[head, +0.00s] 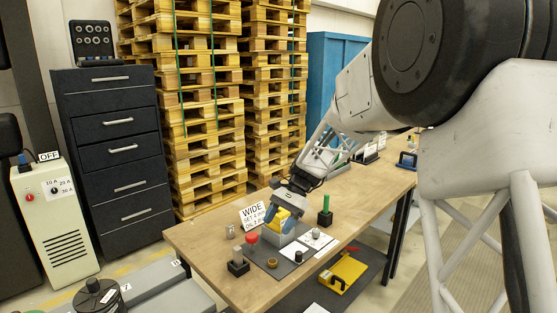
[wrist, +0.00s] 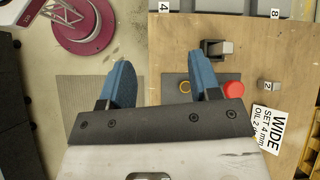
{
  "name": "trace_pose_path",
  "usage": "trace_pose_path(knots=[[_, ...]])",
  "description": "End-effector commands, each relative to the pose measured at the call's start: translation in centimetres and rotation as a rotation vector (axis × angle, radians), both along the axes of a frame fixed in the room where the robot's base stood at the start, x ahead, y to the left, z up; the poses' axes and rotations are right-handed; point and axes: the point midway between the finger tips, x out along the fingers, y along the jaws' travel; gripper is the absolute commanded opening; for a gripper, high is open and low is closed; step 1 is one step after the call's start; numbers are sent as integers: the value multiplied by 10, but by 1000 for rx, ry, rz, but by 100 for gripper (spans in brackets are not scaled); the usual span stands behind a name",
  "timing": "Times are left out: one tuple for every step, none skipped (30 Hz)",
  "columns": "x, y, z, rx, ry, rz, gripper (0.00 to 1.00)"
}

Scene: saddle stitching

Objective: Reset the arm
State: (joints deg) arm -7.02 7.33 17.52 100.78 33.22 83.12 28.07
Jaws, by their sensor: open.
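My gripper (head: 285,215) hangs over the workbench (head: 210,250) in the head view, pointing down. In the wrist view its two blue fingers (wrist: 163,80) are spread apart with nothing held between them. The bench edge and a strip of floor show beyond and between the fingers. A yellow object (head: 283,219) shows at the fingers in the head view; it is partly covered by them, and I cannot tell its exact distance from them.
By the gripper are a red round piece (head: 251,238), a black holder with a grey block (head: 238,266), a brass ring (head: 272,263), a WIDE sign (head: 253,214) and a green peg (head: 326,204). A yellow tool (head: 345,271) lies front right. Pallets (head: 200,130) stand behind.

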Motion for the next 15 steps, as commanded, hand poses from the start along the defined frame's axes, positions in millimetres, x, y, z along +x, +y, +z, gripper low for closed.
trace_pose_path(knots=[[-10,-6,8,-10,-27,7,57],[-16,-10,12,-14,-41,12,57],[-23,-14,16,-21,-61,20,57],[-29,-18,19,-27,-75,26,57],[-35,-21,22,-34,-90,31,57],[-43,-26,26,-40,-108,38,57],[-48,-29,29,-46,-123,45,57],[-54,-33,32,-51,-138,51,57],[-62,-37,35,-59,-158,58,57],[-68,-41,38,-65,-171,64,57],[-74,-44,41,-71,-185,71,57],[-81,-48,44,-79,-205,79,57],[-87,-52,46,-85,-218,85,57],[-94,-55,48,-92,-232,92,57],[-101,-60,51,-99,-252,100,57]])
